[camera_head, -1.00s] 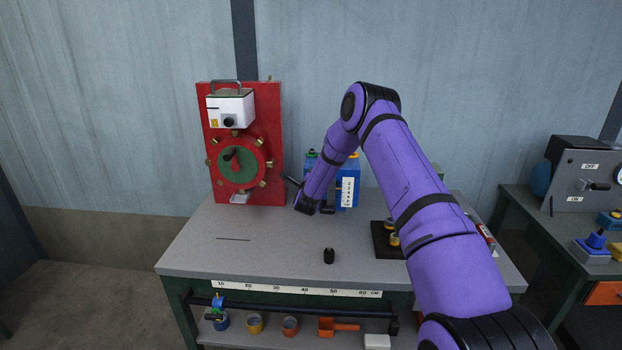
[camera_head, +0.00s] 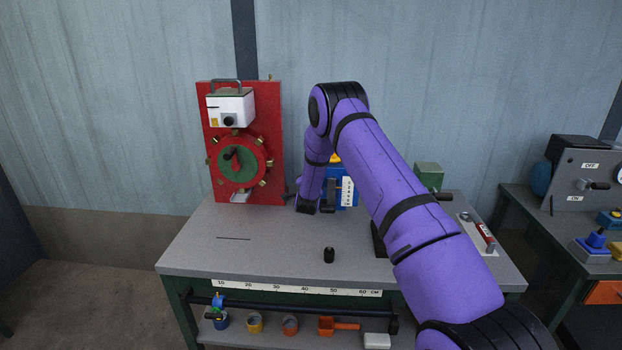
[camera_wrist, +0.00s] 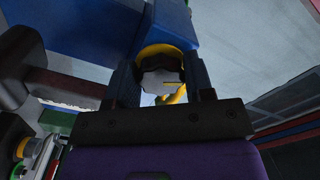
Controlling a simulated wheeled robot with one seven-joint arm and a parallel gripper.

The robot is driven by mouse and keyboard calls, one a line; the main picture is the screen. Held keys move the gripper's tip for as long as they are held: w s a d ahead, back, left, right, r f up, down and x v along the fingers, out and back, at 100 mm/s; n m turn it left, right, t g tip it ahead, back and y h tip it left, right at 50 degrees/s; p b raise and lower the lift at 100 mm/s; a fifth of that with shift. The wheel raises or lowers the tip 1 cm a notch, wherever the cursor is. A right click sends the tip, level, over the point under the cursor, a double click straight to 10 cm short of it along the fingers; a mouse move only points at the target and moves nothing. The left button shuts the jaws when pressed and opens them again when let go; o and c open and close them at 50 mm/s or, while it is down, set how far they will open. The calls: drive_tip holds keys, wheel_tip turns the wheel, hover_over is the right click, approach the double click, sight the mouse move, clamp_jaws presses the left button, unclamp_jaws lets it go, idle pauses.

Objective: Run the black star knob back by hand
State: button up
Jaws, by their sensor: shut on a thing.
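In the wrist view my gripper (camera_wrist: 162,68) has a finger on each side of a round, lobed thing, which I take for the black star knob (camera_wrist: 160,80). Its edge is dark, its face looks pale grey with a thin yellow mark, and a yellow ring (camera_wrist: 166,48) shows behind it. My gripper is shut on it. In the head view my gripper (camera_head: 307,207) is low at the left side of the blue device (camera_head: 361,170), which has a white lettered label (camera_head: 348,191). The knob cannot be made out there; the arm hides part of the device.
A red panel (camera_head: 270,110) with a green disc (camera_head: 245,174) and dark crank stands to the left. A small black cylinder (camera_head: 329,255) stands on the grey bench (camera_head: 260,262). A green box (camera_head: 429,175) is at the right. The front left of the bench is clear.

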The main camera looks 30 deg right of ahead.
drive_tip(key=n, duration=2.2)
drive_tip(key=shift+s+d+f+n, duration=0.15)
drive_tip(key=shift+s+d+n, duration=0.1)
drive_tip(key=shift+n, duration=0.05)
idle(0.3)
drive_tip(key=o, duration=0.9)
drive_tip(key=shift+o, duration=0.2)
drive_tip(key=v, duration=1)
drive_tip(key=shift+s+a, duration=0.25)
drive_tip(key=shift+s, duration=0.1)
drive_tip(key=v, duration=1)
drive_tip(key=shift+s+a, duration=0.25)
drive_tip(key=shift+s, duration=0.05)
